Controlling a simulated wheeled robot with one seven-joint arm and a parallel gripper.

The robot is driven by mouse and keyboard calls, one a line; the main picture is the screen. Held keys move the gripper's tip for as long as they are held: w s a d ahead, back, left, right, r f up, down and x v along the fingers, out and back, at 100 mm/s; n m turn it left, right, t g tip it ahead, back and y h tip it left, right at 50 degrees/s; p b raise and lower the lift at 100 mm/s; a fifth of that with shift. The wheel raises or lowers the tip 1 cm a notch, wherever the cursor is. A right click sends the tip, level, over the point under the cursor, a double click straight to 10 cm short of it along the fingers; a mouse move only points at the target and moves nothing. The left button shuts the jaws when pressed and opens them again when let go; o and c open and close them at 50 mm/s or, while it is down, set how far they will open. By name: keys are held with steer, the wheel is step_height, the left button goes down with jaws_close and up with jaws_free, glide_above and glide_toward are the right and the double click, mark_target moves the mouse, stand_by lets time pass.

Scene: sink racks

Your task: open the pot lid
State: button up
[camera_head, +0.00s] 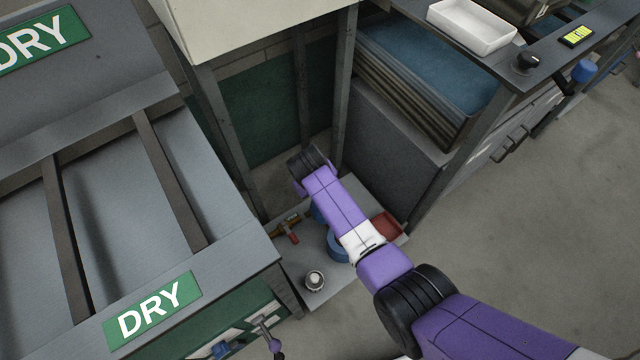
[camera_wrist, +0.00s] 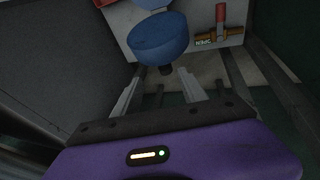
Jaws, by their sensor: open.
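A blue rounded piece (camera_wrist: 158,38), which looks like the pot lid, is in the upper middle of the wrist view. Another blue part (camera_wrist: 152,4), perhaps the pot body, is cut off by the top edge. In the head view, blue parts of the pot (camera_head: 336,246) show beside my arm, which hides much of it. I cannot tell how far the lid is tilted. My gripper (camera_wrist: 160,76) is open, its fingers either side of the knob-like part in the picture; contact is unclear. The head view hides it.
On the low light shelf (camera_head: 318,300) are a brass valve with a red handle (camera_head: 291,234), a silver round fitting (camera_head: 315,280) and a red tray (camera_head: 387,226). Dark posts (camera_head: 346,90) and a grey cabinet (camera_head: 390,150) stand close to my arm. Open floor lies right.

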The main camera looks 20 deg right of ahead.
steer(key=shift+w+a+p+v, duration=0.1)
steer(key=shift+w+p+v, duration=0.05)
steer(key=shift+p+v, duration=0.55)
steer(key=shift+w+a+p+v, duration=0.1)
steer(key=shift+w+p+v, duration=0.1)
steer(key=shift+p+v, duration=0.5)
steer(key=shift+w+p+v, duration=0.15)
steer(key=shift+p+v, duration=0.35)
steer(key=shift+v, duration=0.35)
steer(key=shift+r, duration=0.15)
